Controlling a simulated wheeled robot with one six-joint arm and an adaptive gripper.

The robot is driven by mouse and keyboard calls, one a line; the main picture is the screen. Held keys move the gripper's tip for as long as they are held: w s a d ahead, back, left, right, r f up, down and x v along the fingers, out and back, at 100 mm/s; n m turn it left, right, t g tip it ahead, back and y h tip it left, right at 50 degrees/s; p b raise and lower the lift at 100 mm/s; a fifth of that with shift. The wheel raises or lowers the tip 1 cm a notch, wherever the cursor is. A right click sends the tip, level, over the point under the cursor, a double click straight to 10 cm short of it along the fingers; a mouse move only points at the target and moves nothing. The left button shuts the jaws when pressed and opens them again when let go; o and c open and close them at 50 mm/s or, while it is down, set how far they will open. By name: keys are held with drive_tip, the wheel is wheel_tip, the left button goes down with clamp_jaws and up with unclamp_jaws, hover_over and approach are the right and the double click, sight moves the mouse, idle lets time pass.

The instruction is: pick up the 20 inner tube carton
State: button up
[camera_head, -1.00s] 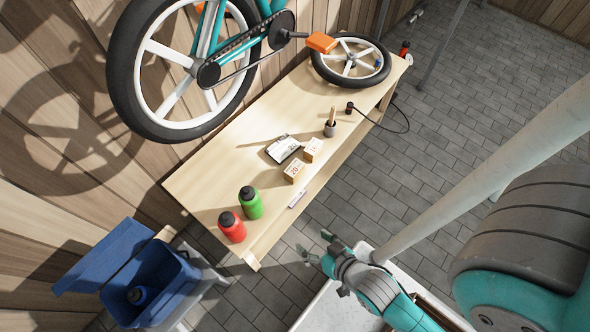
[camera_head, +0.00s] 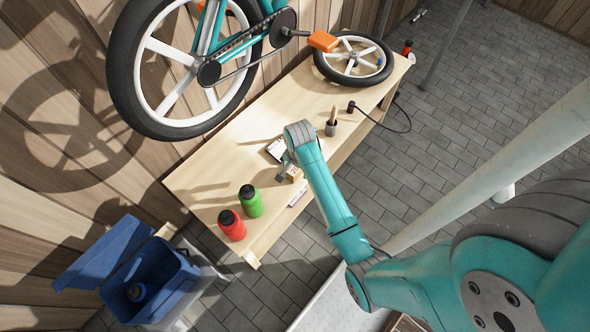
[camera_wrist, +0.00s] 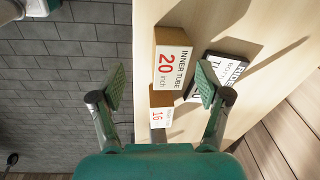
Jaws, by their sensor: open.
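The 20 inner tube carton (camera_wrist: 173,60) is a small brown box with a white label reading "INNER TUBE 20 inch". It stands on the workbench, and in the head view (camera_head: 295,174) my arm partly covers it. My gripper (camera_wrist: 162,84) is open and empty, and its two fingers show on either side of the carton in the wrist view. In the head view my gripper (camera_head: 284,174) is over the bench beside the carton. I cannot tell its exact height above it. A similar carton marked 16 (camera_wrist: 161,115) stands close by, nearer my gripper's base; my arm hides it in the head view.
A black-and-white box (camera_wrist: 228,66) lies beside the cartons, close to the right finger. Green (camera_head: 250,201) and red (camera_head: 231,225) bottles stand at the bench's near end. A cup holding a tool (camera_head: 331,127) stands farther along. A bicycle (camera_head: 180,70) hangs above the bench (camera_head: 215,165).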

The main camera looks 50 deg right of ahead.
sight(295, 170)
drive_tip(key=shift+m+g, duration=0.5)
drive_tip(key=shift+m, duration=0.1)
drive_tip(key=w+d+r, duration=0.1)
drive_tip(key=d+r, duration=0.1)
drive_tip(key=shift+w+d+r, duration=0.35)
drive_tip(key=shift+w, duration=0.05)
wheel_tip(295, 170, down, 5)
drive_tip(key=shift+f, duration=0.15)
drive_tip(key=shift+w+a+f, duration=0.1)
drive_tip(key=shift+w+f, duration=0.05)
drive_tip(key=shift+f, duration=1.2)
drive_tip(key=shift+w+a+f, duration=0.1)
drive_tip(key=shift+w+f, duration=0.05)
drive_tip(key=shift+f, duration=1.15)
drive_tip(key=c, duration=1.3)
drive_tip(key=shift+c, duration=0.2)
drive_tip(key=shift+r, duration=0.1)
